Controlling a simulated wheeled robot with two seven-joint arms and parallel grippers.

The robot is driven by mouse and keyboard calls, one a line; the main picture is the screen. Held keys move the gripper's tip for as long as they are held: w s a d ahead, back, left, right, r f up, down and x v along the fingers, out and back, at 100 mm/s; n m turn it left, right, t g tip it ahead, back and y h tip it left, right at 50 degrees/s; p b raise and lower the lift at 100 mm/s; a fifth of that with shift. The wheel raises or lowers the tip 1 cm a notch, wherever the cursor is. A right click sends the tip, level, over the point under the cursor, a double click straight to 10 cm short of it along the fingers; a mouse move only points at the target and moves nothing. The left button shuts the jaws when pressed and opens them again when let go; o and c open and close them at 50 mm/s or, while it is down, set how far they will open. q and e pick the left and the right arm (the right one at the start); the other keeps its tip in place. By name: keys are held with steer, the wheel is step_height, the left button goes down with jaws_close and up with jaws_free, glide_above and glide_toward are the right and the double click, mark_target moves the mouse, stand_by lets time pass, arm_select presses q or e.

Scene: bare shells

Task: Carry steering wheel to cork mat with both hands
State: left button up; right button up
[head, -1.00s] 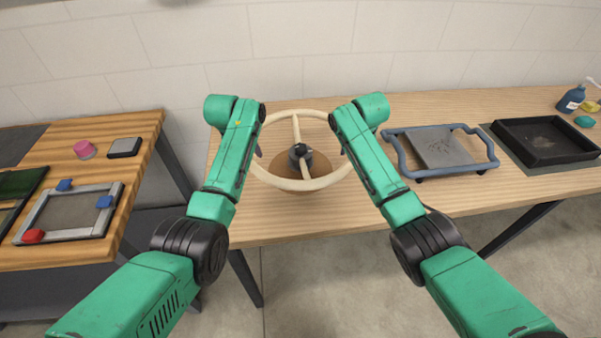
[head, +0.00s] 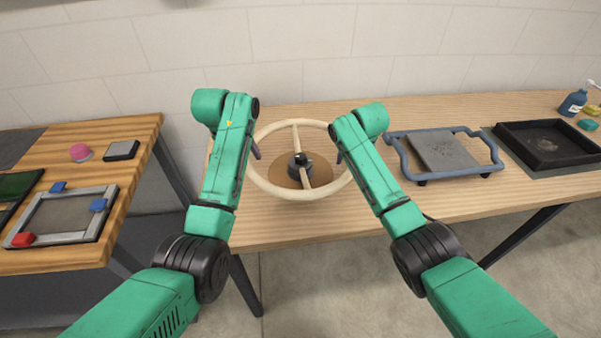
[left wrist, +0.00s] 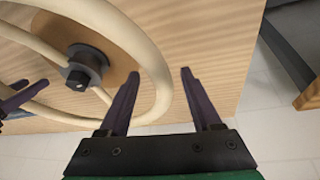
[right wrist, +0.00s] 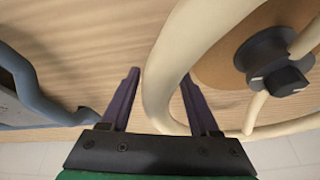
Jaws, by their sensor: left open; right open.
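The cream steering wheel (head: 267,184) lies over the round brown cork mat (head: 283,174), its dark hub (head: 299,165) above the mat's middle. The mat is partly hidden by hub and spokes. My left gripper (left wrist: 158,72) is open, with the left part of the wheel's rim between its parted fingers. My right gripper (right wrist: 160,76) is open, with the right part of the rim between its fingers. In the head view my wrists hide most of both grippers. I cannot tell how closely the hub's underside meets the mat.
Right of the wheel, a blue-handled tray (head: 399,153), a black tray (head: 510,161) and a blue bottle (head: 572,103) stand on the wooden table (head: 290,222). A separate table at left holds a frame (head: 45,237), a pink object (head: 80,152) and a small dark box (head: 121,149). Bare tabletop lies in front.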

steer(key=shift+s+r, duration=0.1)
steer(key=v, duration=1.2)
arm_select(q)
steer(key=v, duration=0.6)
steer(key=shift+s+r, duration=0.2)
steer(key=shift+r, duration=0.2)
steer(key=shift+a, duration=0.1)
